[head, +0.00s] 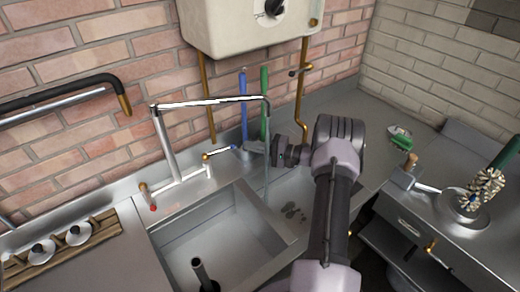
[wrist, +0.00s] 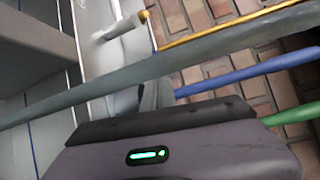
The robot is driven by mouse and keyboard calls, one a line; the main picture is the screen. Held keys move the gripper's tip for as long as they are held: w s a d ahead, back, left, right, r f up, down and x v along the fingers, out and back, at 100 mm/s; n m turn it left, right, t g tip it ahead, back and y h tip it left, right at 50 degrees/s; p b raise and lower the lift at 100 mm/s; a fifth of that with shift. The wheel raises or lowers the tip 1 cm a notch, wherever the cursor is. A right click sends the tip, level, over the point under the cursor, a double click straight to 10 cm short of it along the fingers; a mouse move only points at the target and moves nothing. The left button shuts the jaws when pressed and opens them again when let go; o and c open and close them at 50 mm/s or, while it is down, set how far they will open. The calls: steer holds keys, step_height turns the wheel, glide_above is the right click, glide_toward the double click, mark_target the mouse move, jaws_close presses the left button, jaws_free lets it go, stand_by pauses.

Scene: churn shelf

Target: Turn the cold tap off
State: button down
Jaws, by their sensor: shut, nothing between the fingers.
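The cold tap handle (head: 220,151), with a brass end and a blue mark, sticks out at the right of the chrome mixer tap (head: 166,148) in the head view. The hot handle (head: 150,200) has a red mark at the lower left. The tap's long spout (head: 210,101) reaches right, and a thin water stream (head: 267,170) appears to fall from its end. My gripper (head: 249,147) is shut and empty, just right of the cold handle's blue end; I cannot tell if they touch. In the wrist view, a pale fitting with a brass end (wrist: 122,27) lies beyond my gripper.
The sink basin (head: 215,228) lies below, with an upright dark tube (head: 202,274). A white heater (head: 245,30) hangs above. A brush (head: 488,185) stands at the right.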

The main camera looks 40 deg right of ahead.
steer(key=x, duration=0.4)
stand_by(0.3)
